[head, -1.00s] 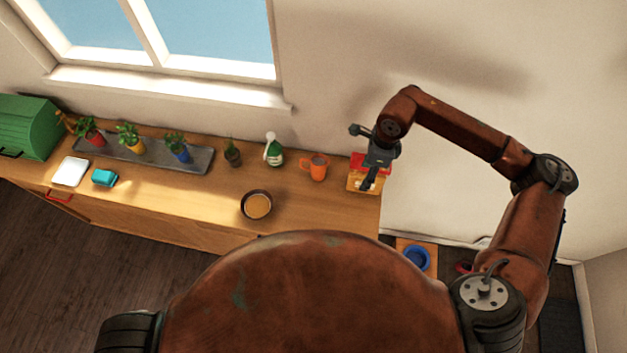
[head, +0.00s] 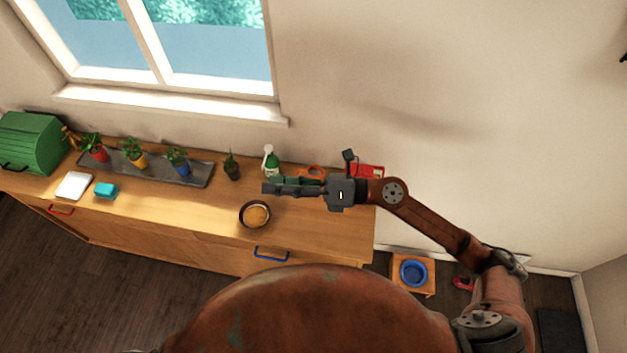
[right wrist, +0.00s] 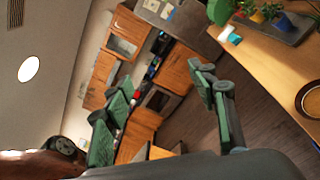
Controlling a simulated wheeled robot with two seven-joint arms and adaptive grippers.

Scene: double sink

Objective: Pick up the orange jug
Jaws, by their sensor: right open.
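The orange jug (head: 312,172) stands near the back of the wooden counter, close to its right end. In the head view only its upper part shows; my right gripper and wrist cover the rest. My right gripper (head: 270,186) is level, points left and passes in front of the jug. In the right wrist view its two fingers (right wrist: 162,85) are apart with nothing between them, and the jug does not show there. I cannot tell if the gripper touches the jug. My left gripper is not in view.
A green-and-white spray bottle (head: 271,160) and a small cactus pot (head: 232,166) stand left of the jug. A brown bowl (head: 255,215) is in front. A red object (head: 369,170) lies right of it. Potted plants on a grey tray (head: 200,175) stand farther left.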

